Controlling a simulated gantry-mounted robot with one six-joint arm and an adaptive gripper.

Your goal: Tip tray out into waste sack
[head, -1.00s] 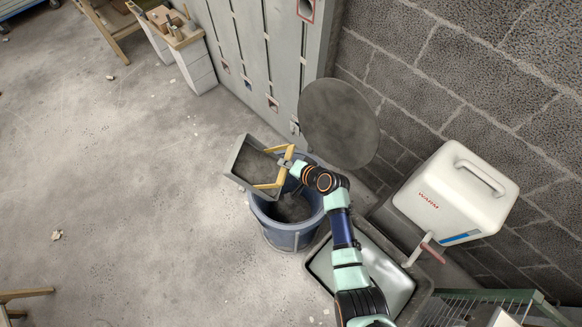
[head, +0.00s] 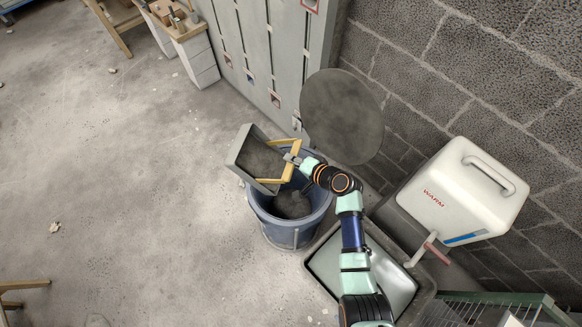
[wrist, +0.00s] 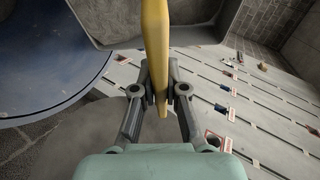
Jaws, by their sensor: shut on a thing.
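A grey tray (head: 258,158) with a yellow handle frame (head: 287,178) is held over the left rim of a round blue-grey bin (head: 291,229). The tray looks tilted, its inside facing up and to the right. My gripper (head: 293,159) is shut on the yellow handle. In the wrist view my gripper's fingers (wrist: 161,92) close on the yellow bar (wrist: 155,45), with the grey tray wall (wrist: 195,20) beyond. The bin's inside looks dark; I cannot make out a sack or its contents clearly. Whether anything lies in the tray is unclear.
A round dark lid (head: 341,116) stands behind the bin, near the grey lockers (head: 262,50). A white water container (head: 462,195) and a metal basin (head: 378,280) are to the right. Open concrete floor (head: 130,190) lies to the left.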

